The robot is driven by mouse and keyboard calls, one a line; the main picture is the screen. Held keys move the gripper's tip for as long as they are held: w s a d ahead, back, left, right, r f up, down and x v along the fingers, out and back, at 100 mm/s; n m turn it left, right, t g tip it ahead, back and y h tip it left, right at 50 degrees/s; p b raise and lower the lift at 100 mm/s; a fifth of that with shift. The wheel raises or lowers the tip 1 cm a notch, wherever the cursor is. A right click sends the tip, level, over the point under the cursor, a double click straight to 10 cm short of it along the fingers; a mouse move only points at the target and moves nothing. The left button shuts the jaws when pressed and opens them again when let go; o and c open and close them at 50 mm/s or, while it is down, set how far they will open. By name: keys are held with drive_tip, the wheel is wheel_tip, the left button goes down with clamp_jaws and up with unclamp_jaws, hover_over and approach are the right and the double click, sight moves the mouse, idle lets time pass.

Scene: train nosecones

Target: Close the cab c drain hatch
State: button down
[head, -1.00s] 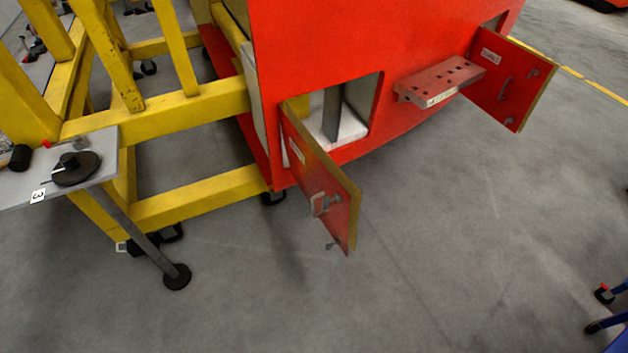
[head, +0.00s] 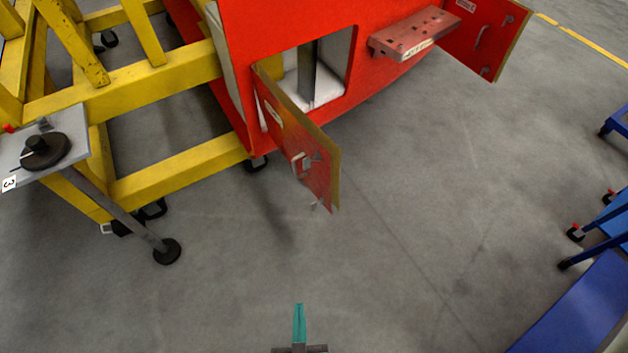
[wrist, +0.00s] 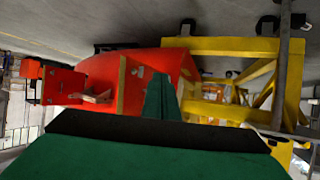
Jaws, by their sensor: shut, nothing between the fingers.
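Two red hatch doors on the red nosecone (head: 290,22) stand open, and their labels are too small to read, so I cannot tell which is the drain hatch. The nearer door (head: 300,145) swings out from a rectangular opening (head: 325,75), with a handle and latch on its face. The farther door (head: 487,35) is open at the right. In the wrist view the nearer door (wrist: 135,85) and farther door (wrist: 62,86) both show. My gripper (head: 299,307), with teal fingers, is shut and empty, well in front of the nearer door and apart from it. Its fingers also show in the wrist view (wrist: 161,92).
A red shelf with holes (head: 415,35) juts out between the doors. A yellow frame (head: 180,175) stands left, with a grey side table (head: 75,160) holding a black round part (head: 45,150). Blue carts (head: 580,300) stand at the right. Grey floor before the doors is clear.

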drive_tip(key=w+a+f+g, duration=0.1)
drive_tip(key=w+f, duration=0.3)
drive_tip(key=f, duration=0.2)
drive_tip(key=m+h, duration=1.2)
drive_tip(key=h, duration=0.4)
approach(326, 179)
drive_tip(key=x, duration=0.6)
drive_tip(key=shift+s+r, duration=0.1)
drive_tip(key=shift+r, duration=0.05)
drive_tip(key=shift+d, duration=0.2)
drive_tip(key=shift+w+d, duration=0.15)
drive_tip(key=shift+w, duration=0.1)
